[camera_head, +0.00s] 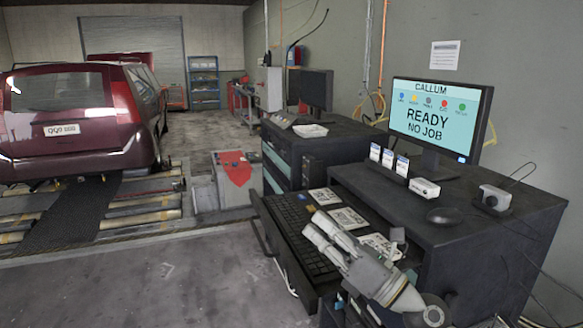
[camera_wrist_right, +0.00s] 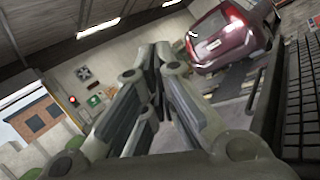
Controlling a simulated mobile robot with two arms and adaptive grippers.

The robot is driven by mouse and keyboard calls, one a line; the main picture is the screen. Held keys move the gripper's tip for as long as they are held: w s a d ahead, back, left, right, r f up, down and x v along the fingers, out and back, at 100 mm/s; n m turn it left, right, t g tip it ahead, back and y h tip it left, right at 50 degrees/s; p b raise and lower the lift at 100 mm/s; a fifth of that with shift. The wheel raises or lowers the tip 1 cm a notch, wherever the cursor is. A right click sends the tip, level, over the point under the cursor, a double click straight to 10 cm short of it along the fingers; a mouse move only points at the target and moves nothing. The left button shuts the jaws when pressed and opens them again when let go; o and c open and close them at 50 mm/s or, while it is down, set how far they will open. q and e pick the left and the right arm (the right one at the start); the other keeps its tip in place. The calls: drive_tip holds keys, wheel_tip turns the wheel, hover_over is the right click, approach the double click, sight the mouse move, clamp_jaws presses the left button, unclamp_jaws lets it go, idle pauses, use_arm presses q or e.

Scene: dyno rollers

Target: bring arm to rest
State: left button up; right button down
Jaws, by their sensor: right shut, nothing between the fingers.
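My right gripper (camera_head: 318,228) is over the pulled-out keyboard drawer at the dark desk in the head view, its fingers pointing up and left. It is shut and empty. The fingers also show in the right wrist view (camera_wrist_right: 162,62), close together with nothing between them. The black keyboard (camera_head: 298,235) lies in the drawer beside and partly behind the gripper; it shows at the right edge of the wrist view too. I cannot tell whether the gripper touches it. My left gripper is not in view.
A monitor (camera_head: 438,115) reading "READY NO JOB" stands on the desk (camera_head: 520,215), with small cards (camera_head: 388,158), a white box (camera_head: 424,188) and a mouse (camera_head: 444,215). Printed cards (camera_head: 347,218) lie beside the keyboard. A dark red car (camera_head: 75,115) stands on rollers at left. The floor (camera_head: 150,280) in front is clear.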

drive_tip(key=s+d+f+m+t+h, duration=0.1)
drive_tip(key=d+f+m+t+h, duration=0.25)
drive_tip(key=d+m+h, duration=0.55)
drive_tip(key=d+f+m+t+h, duration=0.3)
drive_tip(key=m+t+h, duration=0.2)
drive_tip(key=m, duration=0.8)
drive_tip(key=s+d+f+m+g+h, duration=0.3)
drive_tip(key=f+m, duration=0.2)
drive_tip(key=f, duration=0.2)
drive_tip(key=s+d+f+m+g+h, duration=0.2)
drive_tip(key=d+f+m+g+h, duration=0.1)
drive_tip(key=f+m, duration=0.25)
drive_tip(key=s+a+f+m+g+y, duration=0.1)
drive_tip(key=s+f+m+g, duration=0.2)
drive_tip(key=s+f+g, duration=0.55)
drive_tip(key=s+a+f+m+g+y, duration=0.2)
drive_tip(key=s+f+m+g, duration=0.15)
drive_tip(key=s+f, duration=1)
drive_tip(key=s+f+g, duration=0.1)
drive_tip(key=s+f, duration=0.2)
drive_tip(key=f, duration=0.9)
drive_tip(key=s+f+g, duration=0.1)
drive_tip(key=s+f, duration=0.2)
drive_tip(key=f, duration=0.9)
drive_tip(key=s+d+f+n+g, duration=0.1)
drive_tip(key=s+d+f, duration=0.2)
drive_tip(key=s+f, duration=1.2)
drive_tip(key=shift+s+f, duration=0.15)
drive_tip(key=shift+s, duration=0.6)
